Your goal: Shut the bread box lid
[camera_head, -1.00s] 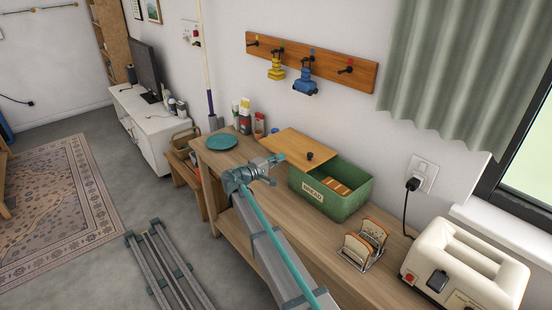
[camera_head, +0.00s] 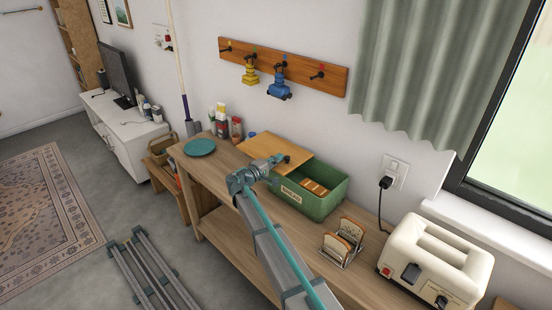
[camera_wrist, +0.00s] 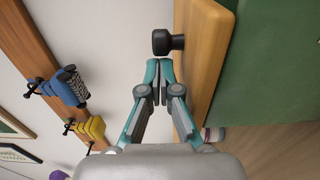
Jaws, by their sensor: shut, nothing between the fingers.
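The green bread box (camera_head: 318,206) stands on the wooden counter with its right part open and slices of bread showing inside. Its flat wooden lid (camera_head: 262,146) is slid to the left, sticking out past the box's left end. A dark knob (camera_head: 287,158) stands on the lid; it also shows in the wrist view (camera_wrist: 163,42). My gripper (camera_head: 273,164) is at the lid's knob side. In the wrist view its teal fingers (camera_wrist: 159,64) are shut together and empty, just short of the knob. I cannot tell whether they touch it.
A toast rack (camera_head: 343,243) with bread and a cream toaster (camera_head: 436,262) stand to the right on the counter. A teal plate (camera_head: 199,147) and several bottles (camera_head: 222,122) are at the left end. A peg rack (camera_head: 283,65) hangs on the wall above.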

